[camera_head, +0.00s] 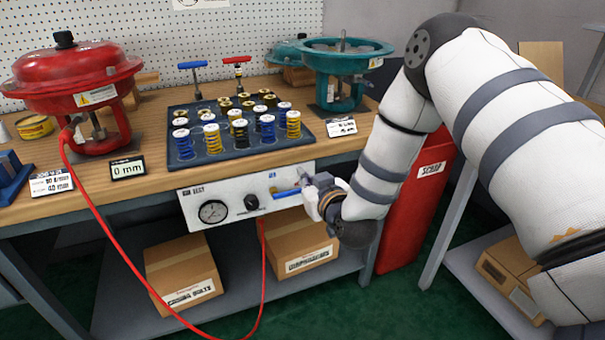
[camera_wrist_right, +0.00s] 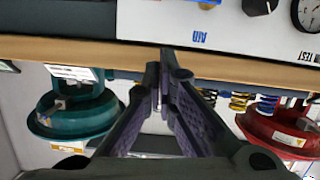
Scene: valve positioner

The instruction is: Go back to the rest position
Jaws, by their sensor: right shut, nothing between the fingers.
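My right gripper (camera_head: 305,183) is at the front of the workbench, beside the white test panel (camera_head: 222,208). In the right wrist view its two dark fingers (camera_wrist_right: 164,75) run together at their tips, with nothing between them. A blue lever (camera_head: 287,192) on the panel is right by the gripper in the head view; I cannot tell whether they touch. My right arm (camera_head: 385,170) reaches in from the right. My left gripper is not in view.
A red hose (camera_head: 110,235) hangs in front. A red scrap bin (camera_head: 415,215) stands below my right arm. Boxes (camera_head: 182,270) sit on the lower shelf.

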